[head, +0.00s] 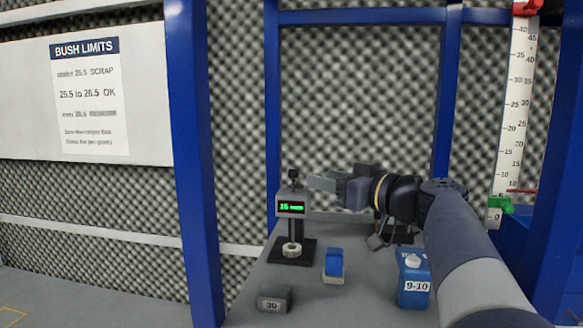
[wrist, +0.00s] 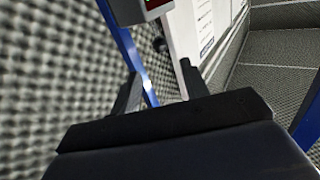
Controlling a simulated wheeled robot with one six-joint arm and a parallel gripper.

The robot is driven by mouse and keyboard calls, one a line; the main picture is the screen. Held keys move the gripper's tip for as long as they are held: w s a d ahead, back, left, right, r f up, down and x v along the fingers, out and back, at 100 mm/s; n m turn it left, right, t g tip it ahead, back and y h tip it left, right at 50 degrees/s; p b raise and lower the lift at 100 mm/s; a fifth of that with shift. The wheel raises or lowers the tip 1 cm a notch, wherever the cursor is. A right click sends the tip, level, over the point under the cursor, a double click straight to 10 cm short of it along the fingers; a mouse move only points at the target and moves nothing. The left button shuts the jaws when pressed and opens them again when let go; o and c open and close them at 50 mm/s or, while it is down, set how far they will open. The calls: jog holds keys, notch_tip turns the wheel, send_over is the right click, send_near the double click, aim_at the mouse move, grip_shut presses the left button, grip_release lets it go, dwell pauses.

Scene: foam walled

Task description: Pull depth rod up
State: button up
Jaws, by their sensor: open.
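The depth gauge (head: 291,196) stands on a black base (head: 309,247) on the grey bench. Its green display appears to read 16 mm. The depth rod's dark knob (head: 293,175) sticks up above the gauge head; the rod below runs down to a pale ring (head: 291,250) on the base. My gripper (head: 322,183) is open and empty, just right of the knob at nearly its height, apart from it. In the wrist view, the gauge head (wrist: 155,6) is at the top edge and a small dark knob (wrist: 160,44) shows beyond the open fingers (wrist: 160,72).
A grey block marked 30 (head: 273,299), a blue-topped block (head: 334,262) and a blue box marked 9-10 (head: 413,282) stand on the bench (head: 300,275). A white scale (head: 513,110) stands right. Blue posts (head: 192,150) frame the bench; a limits sign (head: 90,100) hangs left.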

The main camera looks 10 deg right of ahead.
aim_at(297, 170)
jog(key=p+x, duration=0.3)
jog(key=x, duration=0.5)
jog(key=shift+w+a+r+p, duration=0.15)
jog(key=shift+w+a+p, duration=0.1)
jog(key=shift+a+p, duration=0.1)
jog(key=shift+w+a, duration=0.25)
jog(key=shift+w, duration=0.25)
jog(key=shift+c, duration=0.4)
grip_shut()
